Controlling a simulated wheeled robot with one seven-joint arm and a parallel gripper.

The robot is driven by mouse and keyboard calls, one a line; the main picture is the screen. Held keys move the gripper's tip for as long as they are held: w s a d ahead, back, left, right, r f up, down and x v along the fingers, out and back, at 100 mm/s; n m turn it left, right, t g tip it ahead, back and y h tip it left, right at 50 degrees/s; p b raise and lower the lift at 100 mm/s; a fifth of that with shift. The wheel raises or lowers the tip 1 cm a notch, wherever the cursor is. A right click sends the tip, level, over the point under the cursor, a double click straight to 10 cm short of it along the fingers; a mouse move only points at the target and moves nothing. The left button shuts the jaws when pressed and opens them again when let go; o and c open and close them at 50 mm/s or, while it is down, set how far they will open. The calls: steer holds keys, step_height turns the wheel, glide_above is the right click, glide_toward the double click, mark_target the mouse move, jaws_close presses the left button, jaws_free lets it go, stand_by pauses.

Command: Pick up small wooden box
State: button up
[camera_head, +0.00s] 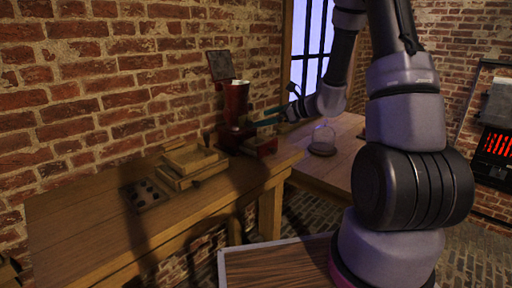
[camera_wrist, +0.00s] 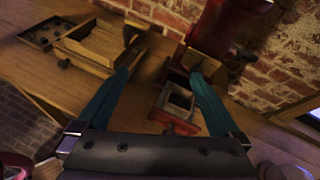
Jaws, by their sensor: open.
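A small open wooden box (camera_head: 193,158) sits on the wooden table against the brick wall, with pale wooden parts stacked in or on it. In the wrist view the wooden box (camera_wrist: 88,48) is at upper left, with a dark knob on its near side. My gripper (camera_wrist: 162,72) is open and empty, its two teal fingers spread. In the head view my gripper (camera_head: 268,120) is above and right of the box, close to a red machine (camera_head: 235,102). A smaller red-fronted open box or drawer (camera_wrist: 180,108) shows between the fingers, below the tips.
A dark plate with round holes (camera_head: 143,195) lies on the table (camera_head: 85,225) left of the box. A glass dome (camera_head: 323,138) stands on a second table at right. The front left of the table is clear. A barred window (camera_head: 310,45) is behind my arm.

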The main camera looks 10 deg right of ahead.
mark_target(251, 141)
steer(key=w+f+m+h, duration=0.1)
steer(key=w+f, duration=0.1)
steer(key=f, duration=0.1)
steer(key=w+d+f+m+t, duration=0.1)
steer(key=w+f+m, duration=0.1)
steer(key=w+f, duration=0.1)
steer(key=w+d+f+m+t+h, duration=0.1)
steer(key=w+f+m, duration=0.1)
steer(key=f, duration=0.2)
steer(key=shift+w+d+f+h, duration=0.15)
steer(key=shift+w+f+h, duration=0.05)
steer(key=shift+f+h, duration=0.15)
steer(key=x, duration=0.4)
steer(key=shift+w+f, duration=0.2)
steer(key=shift+f, duration=0.3)
steer(key=shift+w+a+f, duration=0.15)
steer(key=shift+w+a, duration=0.25)
steer(key=c, duration=1.1)
